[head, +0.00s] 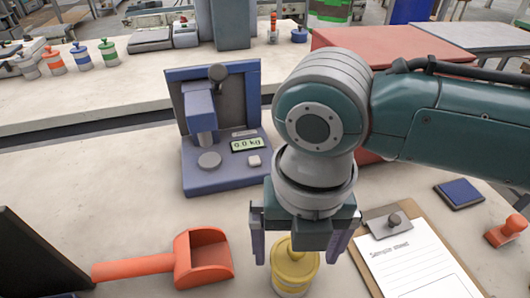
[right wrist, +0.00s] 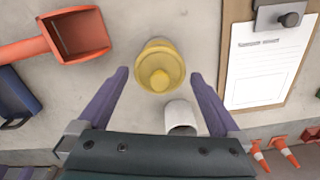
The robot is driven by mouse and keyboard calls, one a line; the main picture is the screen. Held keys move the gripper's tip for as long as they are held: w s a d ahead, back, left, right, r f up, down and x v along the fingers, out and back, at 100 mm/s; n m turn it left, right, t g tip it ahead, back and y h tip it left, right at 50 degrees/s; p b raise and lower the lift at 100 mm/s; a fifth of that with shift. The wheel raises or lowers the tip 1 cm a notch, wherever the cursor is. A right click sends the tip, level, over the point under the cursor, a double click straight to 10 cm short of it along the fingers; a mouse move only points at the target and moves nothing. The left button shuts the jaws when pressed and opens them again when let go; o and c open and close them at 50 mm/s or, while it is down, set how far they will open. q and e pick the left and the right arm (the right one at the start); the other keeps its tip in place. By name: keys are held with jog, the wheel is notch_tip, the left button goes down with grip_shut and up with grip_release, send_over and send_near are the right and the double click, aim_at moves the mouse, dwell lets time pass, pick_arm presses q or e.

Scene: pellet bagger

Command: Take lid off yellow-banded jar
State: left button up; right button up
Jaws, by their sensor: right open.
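The yellow-banded jar (head: 291,290) stands upright on the near bench, with its yellow knobbed lid (head: 296,263) on top. In the right wrist view the lid (right wrist: 160,66) is seen from above and hides most of the jar. My right gripper (head: 300,256) points down at the lid, its two purple fingers spread on either side. In the right wrist view the open fingers (right wrist: 158,76) reach toward the lid from below, with clear gaps on both sides and nothing between them held. My left gripper is not in view.
An orange scoop (head: 203,259) lies left of the jar. A clipboard (head: 413,262) lies to its right. A white cylindrical thing (right wrist: 181,117) is near the jar. Several banded jars stand on the far bench (head: 120,95).

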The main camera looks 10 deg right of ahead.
jog(key=c, duration=1.1)
jog(key=shift+r, duration=0.1)
